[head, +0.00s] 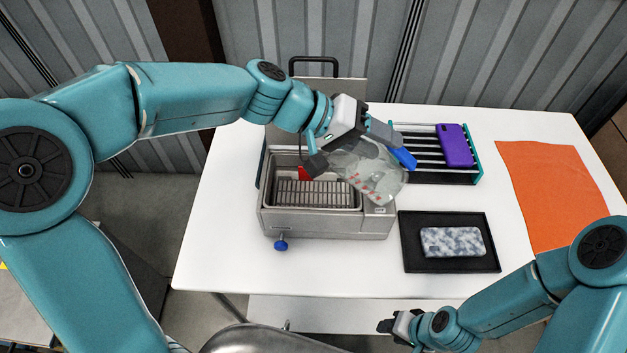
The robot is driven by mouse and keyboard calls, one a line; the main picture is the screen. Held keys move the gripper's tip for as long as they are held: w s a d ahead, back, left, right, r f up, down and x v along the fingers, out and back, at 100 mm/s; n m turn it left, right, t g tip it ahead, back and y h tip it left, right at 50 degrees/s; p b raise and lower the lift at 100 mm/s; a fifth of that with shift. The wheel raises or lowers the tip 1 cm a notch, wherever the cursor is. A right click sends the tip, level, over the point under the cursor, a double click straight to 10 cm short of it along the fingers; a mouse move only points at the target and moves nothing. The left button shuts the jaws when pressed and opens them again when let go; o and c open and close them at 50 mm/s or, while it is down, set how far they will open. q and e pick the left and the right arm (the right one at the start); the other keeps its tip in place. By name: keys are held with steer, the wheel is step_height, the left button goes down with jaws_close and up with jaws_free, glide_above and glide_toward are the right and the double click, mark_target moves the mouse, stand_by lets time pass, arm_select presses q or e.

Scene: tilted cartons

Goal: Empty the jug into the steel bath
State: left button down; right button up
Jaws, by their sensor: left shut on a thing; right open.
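The jug (376,181) is clear plastic with red marks on its side. It is tilted above the right part of the steel bath (325,222). My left gripper (350,150) is shut on it from above, and hides part of it. A blue piece (403,158) shows at the jug's upper right. The bath is an open rectangular steel tank with a slatted rack (315,194) inside. A small red patch (304,173) shows at its back; I cannot tell what it is. No stream of liquid is clear. My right gripper (388,327) is open and empty, below the table's front edge.
A light panel with a black handle (313,62) stands behind the bath. A blue knob (281,245) sticks out in front. At right are a black slatted rack (430,173) with a purple phone (455,145), a black tray (412,258) with a patterned phone (453,242), and an orange cloth (550,190).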

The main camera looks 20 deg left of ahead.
arm_select(q)
steer(key=shift+w+a+f, duration=0.15)
steer(key=shift+a, duration=0.05)
steer(key=shift+h+b, duration=0.4)
steer(key=shift+b, duration=0.1)
steer(key=shift+w, duration=0.1)
stand_by(0.4)
steer(key=shift+a+b, duration=0.15)
steer(key=shift+b, duration=0.25)
steer(key=shift+a+f+h, duration=0.1)
steer(key=shift+h, duration=0.2)
steer(key=shift+a+f+n+h+b, duration=0.1)
steer(key=shift+a+n+h+b, duration=0.2)
steer(key=shift+a+h+b, duration=0.35)
steer(key=shift+d+f+b, duration=0.1)
steer(key=shift+b, duration=0.2)
